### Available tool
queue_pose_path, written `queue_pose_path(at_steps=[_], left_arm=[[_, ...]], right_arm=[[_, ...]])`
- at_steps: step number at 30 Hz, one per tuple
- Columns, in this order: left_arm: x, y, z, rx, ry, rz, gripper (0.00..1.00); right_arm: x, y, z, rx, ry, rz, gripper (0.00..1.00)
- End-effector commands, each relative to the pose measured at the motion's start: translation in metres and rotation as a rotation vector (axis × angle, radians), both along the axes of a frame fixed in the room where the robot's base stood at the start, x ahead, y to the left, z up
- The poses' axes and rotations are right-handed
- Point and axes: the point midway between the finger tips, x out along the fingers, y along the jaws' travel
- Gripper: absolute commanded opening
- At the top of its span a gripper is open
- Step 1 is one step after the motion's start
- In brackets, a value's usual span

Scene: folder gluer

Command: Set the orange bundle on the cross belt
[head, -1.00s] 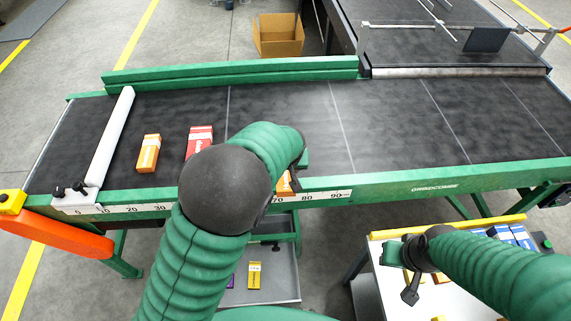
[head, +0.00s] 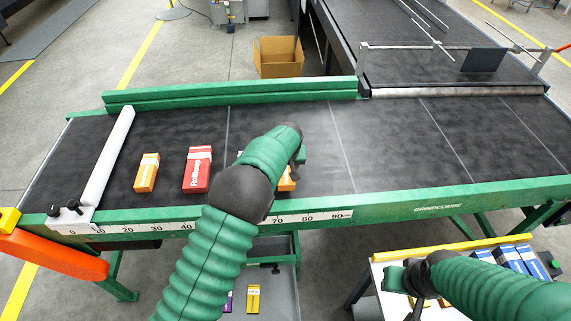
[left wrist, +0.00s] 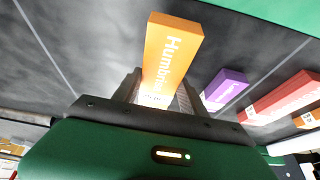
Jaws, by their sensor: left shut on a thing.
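The orange bundle (left wrist: 173,50) with white lettering stands between the fingers of my left gripper (left wrist: 158,97), which is shut on it. In the head view the orange bundle (head: 287,181) shows partly below my left gripper (head: 296,168), over the near side of the dark cross belt (head: 390,150). My arm hides part of it, and I cannot tell whether it touches the belt. My right gripper (head: 402,283) hangs over the white side table at the lower right; its fingers are too hidden to judge.
An orange carton (head: 147,172) and a red carton (head: 198,169) lie on the belt's left part, beside a white bar (head: 108,155). A purple carton (left wrist: 225,88) shows in the wrist view. The belt right of my left gripper is clear. A green rail (head: 230,90) runs behind.

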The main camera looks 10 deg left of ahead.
Motion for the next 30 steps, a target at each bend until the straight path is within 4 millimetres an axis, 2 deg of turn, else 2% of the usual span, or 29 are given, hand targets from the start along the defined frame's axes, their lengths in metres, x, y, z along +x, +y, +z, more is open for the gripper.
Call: queue_pose_path(at_steps=[3, 9, 11, 18, 25, 26, 30], left_arm=[[0.017, 0.004, -0.001, 0.000, -0.002, 0.001, 0.04], [0.033, 0.007, -0.003, 0.000, 0.000, 0.001, 0.04], [0.033, 0.007, -0.006, -0.001, 0.001, 0.001, 0.04], [0.034, 0.007, -0.038, 0.000, 0.000, 0.000, 0.04], [0.033, 0.007, -0.040, 0.000, -0.001, 0.000, 0.04], [0.033, 0.007, -0.041, 0.000, 0.000, 0.000, 0.51], [0.033, 0.007, -0.040, 0.000, 0.000, 0.000, 0.69]], right_arm=[[0.000, 0.000, 0.004, 0.000, 0.000, 0.000, 0.35], [0.000, 0.000, 0.006, 0.000, 0.000, 0.000, 0.35], [0.000, 0.000, 0.007, 0.000, 0.000, 0.000, 0.35], [0.000, 0.000, 0.015, 0.000, 0.000, 0.000, 0.35], [0.000, 0.000, 0.012, 0.000, 0.000, 0.000, 0.35], [0.000, 0.000, 0.012, 0.000, 0.000, 0.000, 0.35], [0.000, 0.000, 0.013, 0.000, 0.000, 0.000, 0.35]])
